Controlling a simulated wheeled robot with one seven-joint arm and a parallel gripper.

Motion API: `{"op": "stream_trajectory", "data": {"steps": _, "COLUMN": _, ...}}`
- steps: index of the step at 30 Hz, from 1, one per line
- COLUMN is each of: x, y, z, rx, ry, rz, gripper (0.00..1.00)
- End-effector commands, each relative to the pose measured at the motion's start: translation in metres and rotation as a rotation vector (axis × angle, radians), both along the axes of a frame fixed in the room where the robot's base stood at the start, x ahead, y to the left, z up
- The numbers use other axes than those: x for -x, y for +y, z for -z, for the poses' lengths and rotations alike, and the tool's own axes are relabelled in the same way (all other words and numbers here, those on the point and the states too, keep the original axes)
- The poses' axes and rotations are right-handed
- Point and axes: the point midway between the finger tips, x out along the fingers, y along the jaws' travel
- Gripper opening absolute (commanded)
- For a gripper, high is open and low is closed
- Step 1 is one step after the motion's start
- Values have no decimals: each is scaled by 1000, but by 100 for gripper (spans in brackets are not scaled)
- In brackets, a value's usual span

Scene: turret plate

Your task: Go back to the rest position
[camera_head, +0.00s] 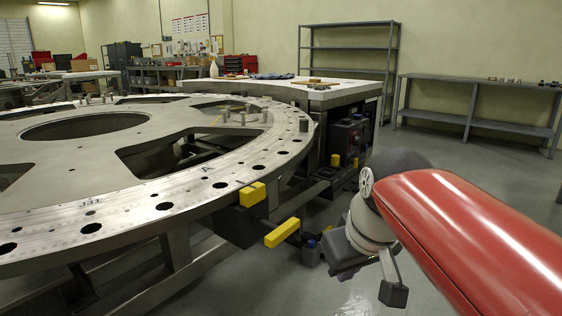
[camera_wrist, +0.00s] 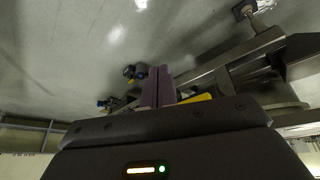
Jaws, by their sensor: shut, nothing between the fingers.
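My gripper (camera_wrist: 158,88) shows in the wrist view with its two fingers together and nothing between them. It points over grey floor, with the metal frame under the turret plate to the right. In the head view my arm reaches in from the lower right, and its wrist hangs beside the plate's right edge; the fingertips cannot be made out there. The large round turret plate (camera_head: 137,192) fills the left, a flat metal ring with holes along its rim. My gripper is apart from it.
Yellow blocks (camera_head: 282,232) stick out at the plate's near rim, close to my wrist. A workbench (camera_head: 325,96) with small parts stands behind the plate. An empty shelf rack (camera_head: 345,50) and a long low bench (camera_head: 480,85) line the back wall. Floor on the right is clear.

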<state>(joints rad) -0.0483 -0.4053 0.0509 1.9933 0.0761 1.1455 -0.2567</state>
Motion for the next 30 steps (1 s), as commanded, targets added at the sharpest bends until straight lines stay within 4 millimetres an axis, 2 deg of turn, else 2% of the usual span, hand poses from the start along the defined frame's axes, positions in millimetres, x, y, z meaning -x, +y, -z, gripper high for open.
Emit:
{"op": "stream_trajectory", "data": {"steps": 1, "x": 22, "y": -12, "z": 18, "rx": -6, "ry": -15, "rz": 65, "gripper": 0}}
{"op": "stream_trajectory", "data": {"steps": 3, "x": 45, "y": -25, "z": 43, "rx": -20, "ry": -33, "rz": 148, "gripper": 0}}
{"op": "stream_trajectory", "data": {"steps": 6, "x": 70, "y": -37, "z": 73, "rx": -37, "ry": -55, "rz": 238, "gripper": 0}}
{"op": "stream_trajectory", "data": {"steps": 10, "x": 90, "y": -46, "z": 99, "rx": -55, "ry": -71, "rz": 307, "gripper": 0}}
{"op": "stream_trajectory", "data": {"steps": 15, "x": 96, "y": -49, "z": 109, "rx": -61, "ry": -76, "rz": 331, "gripper": 0}}
{"op": "stream_trajectory", "data": {"steps": 30, "x": 96, "y": -48, "z": 108, "rx": -60, "ry": -75, "rz": 328, "gripper": 0}}
